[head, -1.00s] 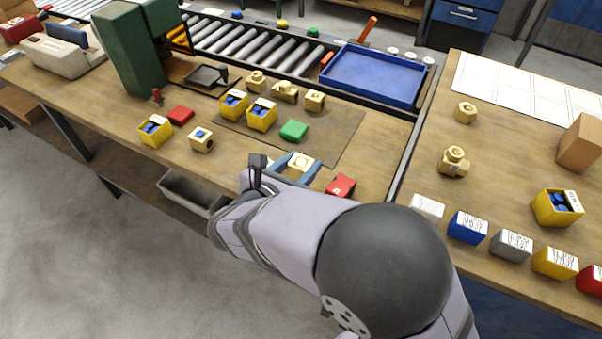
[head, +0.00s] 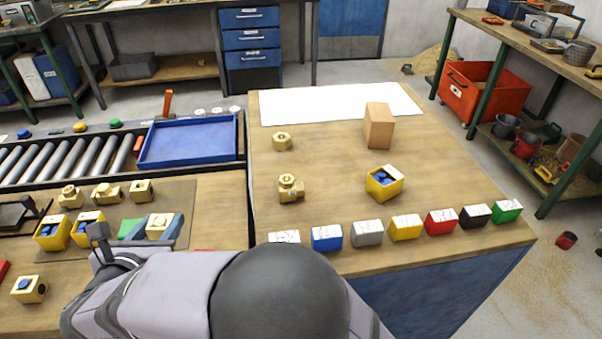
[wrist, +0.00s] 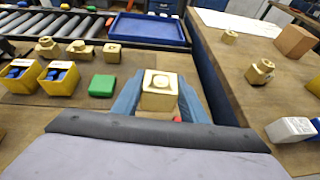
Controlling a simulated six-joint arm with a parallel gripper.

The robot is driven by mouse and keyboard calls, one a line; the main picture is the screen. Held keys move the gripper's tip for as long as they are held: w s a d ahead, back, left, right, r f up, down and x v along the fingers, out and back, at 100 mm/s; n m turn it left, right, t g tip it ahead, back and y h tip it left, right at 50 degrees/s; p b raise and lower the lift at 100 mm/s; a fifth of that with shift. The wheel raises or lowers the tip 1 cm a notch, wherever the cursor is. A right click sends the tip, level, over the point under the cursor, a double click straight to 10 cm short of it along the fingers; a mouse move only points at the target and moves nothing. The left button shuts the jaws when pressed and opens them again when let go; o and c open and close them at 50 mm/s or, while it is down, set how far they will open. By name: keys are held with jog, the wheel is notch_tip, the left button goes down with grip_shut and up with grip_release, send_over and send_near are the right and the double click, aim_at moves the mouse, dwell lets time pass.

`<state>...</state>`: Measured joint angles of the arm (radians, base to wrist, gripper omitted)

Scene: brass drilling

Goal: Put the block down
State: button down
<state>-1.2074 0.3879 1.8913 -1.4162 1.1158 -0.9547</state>
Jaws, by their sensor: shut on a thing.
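My gripper (wrist: 158,98) has blue fingers and is shut on a brass block (wrist: 160,88) with a round recess in its top. The block is upright between the fingers. It also shows in the head view (head: 159,223), at the right part of the grey mat (head: 172,195), just right of a green block (head: 131,228). It seems to be held above the bench, but its height is hard to tell. A red block shows only as a sliver below it in the wrist view (wrist: 177,119). My arm hides part of the bench in the head view.
Several brass fittings (head: 107,192) and yellow bins (head: 86,230) stand left of the gripper. A blue tray (head: 190,160) lies behind on the conveyor side. The right bench (head: 330,170) has brass parts, a yellow bin, a tan box (head: 379,125) and a row of coloured blocks.

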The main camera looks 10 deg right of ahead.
jog(key=w+d+r+m+h+b, duration=0.1)
jog(key=w+d+m+h, duration=0.1)
jog(key=w+d, duration=0.65)
notch_tip(320, 180, up, 7)
jog(key=m+g+h+b, duration=0.4)
jog(key=m+h, duration=0.2)
send_over(338, 163)
jog(key=shift+f+b, duration=1.25)
jog(key=shift+f, duration=3.8)
jog(key=shift+f, duration=0.2)
jog(key=c, duration=1.1)
grip_release()
